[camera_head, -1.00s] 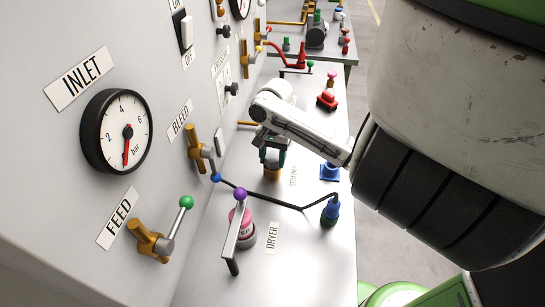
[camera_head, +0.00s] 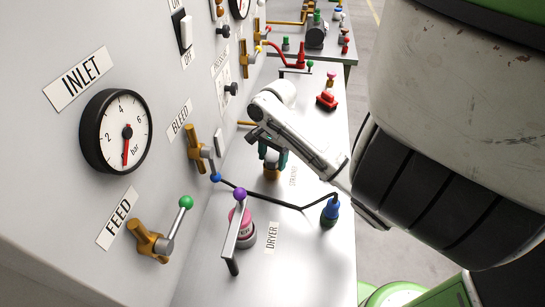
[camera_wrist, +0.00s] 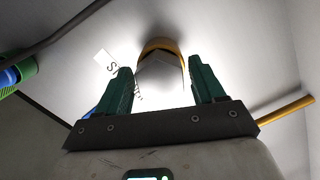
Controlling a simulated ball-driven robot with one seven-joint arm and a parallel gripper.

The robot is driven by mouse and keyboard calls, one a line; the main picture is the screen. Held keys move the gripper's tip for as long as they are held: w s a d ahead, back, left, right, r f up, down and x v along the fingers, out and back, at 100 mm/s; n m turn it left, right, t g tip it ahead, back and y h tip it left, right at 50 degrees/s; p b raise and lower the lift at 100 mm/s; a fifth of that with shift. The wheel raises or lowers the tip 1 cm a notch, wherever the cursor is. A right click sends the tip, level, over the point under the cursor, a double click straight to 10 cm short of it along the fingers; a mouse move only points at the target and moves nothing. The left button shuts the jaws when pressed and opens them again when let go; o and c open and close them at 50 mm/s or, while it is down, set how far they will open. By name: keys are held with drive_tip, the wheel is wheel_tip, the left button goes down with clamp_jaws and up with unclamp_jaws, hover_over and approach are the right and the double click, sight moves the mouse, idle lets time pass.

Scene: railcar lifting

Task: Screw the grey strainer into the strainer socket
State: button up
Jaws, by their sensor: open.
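The brass-coloured strainer socket (camera_head: 271,173) stands on the bench beside the STRAINER label. In the wrist view its brass rim (camera_wrist: 160,44) curves behind a pale grey faceted piece (camera_wrist: 160,76), which looks like the grey strainer. That piece sits between my gripper's fingers, against the socket; how deep it is seated cannot be told. My gripper (camera_wrist: 162,88) is open, with a green finger on each side of the piece and gaps showing. In the head view my gripper (camera_head: 273,152) is right above the socket, and its fingers and arm hide much of the strainer.
The purple-knobbed lever (camera_head: 240,194) and pink dryer (camera_head: 245,223) stand nearer on the bench. A black hose (camera_head: 275,203) runs to a blue fitting (camera_head: 330,210). The panel with the bleed valve (camera_head: 196,148) rises at left. A red part (camera_head: 327,100) lies beyond my arm.

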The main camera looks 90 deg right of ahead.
drive_tip(key=n, duration=0.4)
drive_tip(key=shift+g, duration=0.3)
drive_tip(key=n, duration=0.2)
drive_tip(key=shift+n, duration=0.4)
drive_tip(key=n, duration=0.4)
drive_tip(key=shift+g, duration=0.4)
drive_tip(key=n, duration=0.4)
drive_tip(key=shift+c, duration=0.4)
